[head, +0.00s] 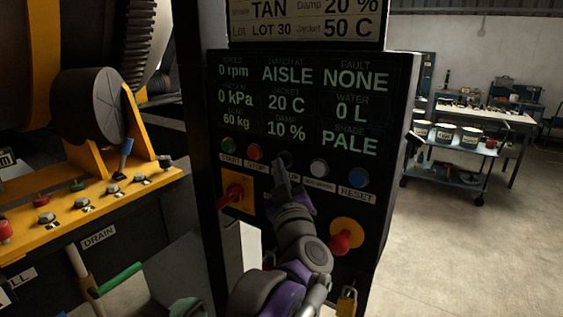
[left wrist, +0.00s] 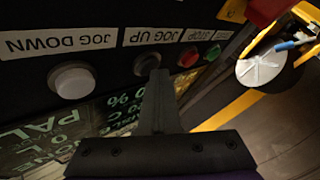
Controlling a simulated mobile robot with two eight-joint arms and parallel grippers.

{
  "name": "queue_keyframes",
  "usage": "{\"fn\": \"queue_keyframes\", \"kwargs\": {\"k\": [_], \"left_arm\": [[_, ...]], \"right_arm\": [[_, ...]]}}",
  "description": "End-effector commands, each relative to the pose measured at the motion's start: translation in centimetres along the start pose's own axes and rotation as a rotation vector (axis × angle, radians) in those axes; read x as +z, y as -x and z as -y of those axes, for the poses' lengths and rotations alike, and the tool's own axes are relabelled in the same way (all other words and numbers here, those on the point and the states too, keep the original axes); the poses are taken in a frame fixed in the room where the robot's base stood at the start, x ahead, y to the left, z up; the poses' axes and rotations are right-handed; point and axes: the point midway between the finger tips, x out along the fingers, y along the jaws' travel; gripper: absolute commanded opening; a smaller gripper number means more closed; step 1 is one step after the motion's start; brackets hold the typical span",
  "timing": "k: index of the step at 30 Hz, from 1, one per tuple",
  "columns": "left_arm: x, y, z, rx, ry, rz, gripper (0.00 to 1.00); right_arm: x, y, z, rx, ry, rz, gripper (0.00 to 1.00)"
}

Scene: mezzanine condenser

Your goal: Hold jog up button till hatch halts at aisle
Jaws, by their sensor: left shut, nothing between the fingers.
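The dark control panel (head: 213,120) stands in front of me, with a row of buttons under its display (head: 300,100). The display reads hatch at AISLE, 0 rpm and fault NONE. The dark jog up button (head: 286,158) is partly behind my left gripper (head: 282,172). The left gripper is shut and empty. My right gripper is not in view.
Beside it are the white jog down button (head: 319,168), red stop button (head: 254,152), green start button (head: 228,145) and blue reset button (head: 359,176). Below are a red rotary switch (head: 232,193) and a red knob (head: 341,242). A yellow-framed machine (head: 90,205) stands left; open floor lies right.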

Motion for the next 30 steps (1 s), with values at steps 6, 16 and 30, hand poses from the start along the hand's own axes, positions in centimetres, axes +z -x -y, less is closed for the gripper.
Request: {"fn": "queue_keyframes", "kwargs": {"k": [6, 16, 30], "left_arm": [[-0.2, 0.3, 0.2, 0.000, 0.000, 0.001, 0.00], [-0.8, 1.2, 0.9, 0.000, 0.000, 0.000, 0.00], [-1.9, 2.6, 1.9, 0.000, 0.000, 0.000, 0.00]], "right_arm": [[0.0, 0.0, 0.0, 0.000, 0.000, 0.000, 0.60], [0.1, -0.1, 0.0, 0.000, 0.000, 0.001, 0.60], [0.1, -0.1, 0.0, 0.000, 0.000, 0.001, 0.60]]}}
